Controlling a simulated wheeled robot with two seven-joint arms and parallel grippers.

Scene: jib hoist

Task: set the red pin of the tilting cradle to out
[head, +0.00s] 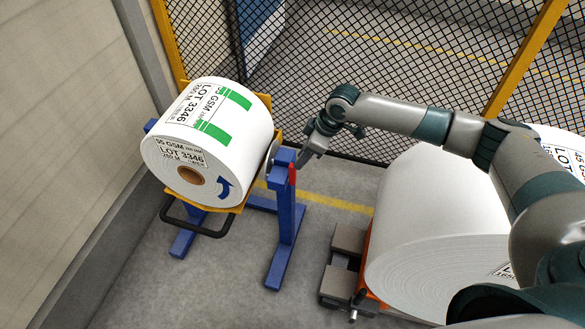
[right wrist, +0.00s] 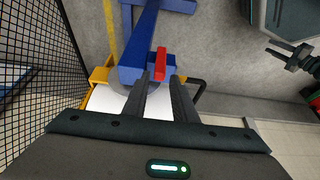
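The tilting cradle has a blue stand (head: 285,225) and a yellow tray (head: 236,210) carrying a white roll (head: 240,112). Its red pin (head: 291,173) is a small upright piece at the top of the right-hand blue post. It also shows in the right wrist view (right wrist: 160,63), on the blue post just ahead of my fingertips. My right gripper (head: 306,157) is close beside the pin, its fingers apart and empty in the right wrist view (right wrist: 158,80).
A larger white roll (head: 435,225) on an orange carrier stands right of the cradle, under my right arm. A mesh fence (head: 400,50) with yellow posts runs behind. A wall (head: 65,130) is at left. Grey floor (head: 220,285) is clear in front of the cradle.

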